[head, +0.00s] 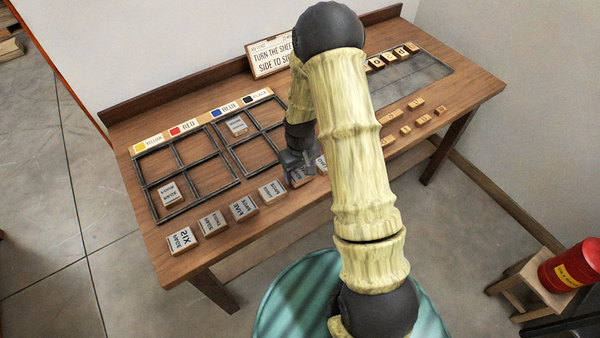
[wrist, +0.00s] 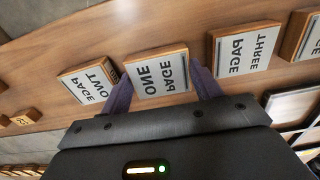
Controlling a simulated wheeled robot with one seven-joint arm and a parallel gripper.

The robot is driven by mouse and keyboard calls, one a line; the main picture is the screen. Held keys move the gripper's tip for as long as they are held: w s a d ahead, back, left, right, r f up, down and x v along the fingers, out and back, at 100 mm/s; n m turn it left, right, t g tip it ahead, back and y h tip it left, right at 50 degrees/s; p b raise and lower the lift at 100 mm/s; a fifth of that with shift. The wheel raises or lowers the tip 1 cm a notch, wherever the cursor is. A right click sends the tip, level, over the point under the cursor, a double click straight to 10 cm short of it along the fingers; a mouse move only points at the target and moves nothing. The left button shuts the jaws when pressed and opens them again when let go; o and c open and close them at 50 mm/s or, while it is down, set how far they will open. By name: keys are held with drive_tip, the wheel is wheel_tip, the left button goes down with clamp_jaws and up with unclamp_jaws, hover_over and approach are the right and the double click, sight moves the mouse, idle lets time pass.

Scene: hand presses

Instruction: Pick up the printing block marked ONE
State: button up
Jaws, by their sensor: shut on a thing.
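The block marked ONE (wrist: 157,74) is in the wrist view, its white face reading PAGE ONE in mirrored letters on a wooden body. My gripper (wrist: 163,88) has one purple-grey finger against each side of it and is shut on it. The block looks to be at table level; I cannot tell whether it is raised. In the head view my gripper (head: 297,160) reaches down to the front row, and the ONE block (head: 299,179) is partly hidden under it.
The TWO block (wrist: 88,83) and THREE block (wrist: 244,50) stand close on either side. More blocks, such as SIX (head: 182,238), continue the row to the left. A black divided frame (head: 187,168) lies behind. A sign (head: 271,57) stands at the back. Small letter blocks (head: 405,130) lie right.

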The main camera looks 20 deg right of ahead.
sight(300, 172)
wheel_tip(300, 172, up, 9)
drive_tip(key=shift+b, duration=0.4)
idle(0.5)
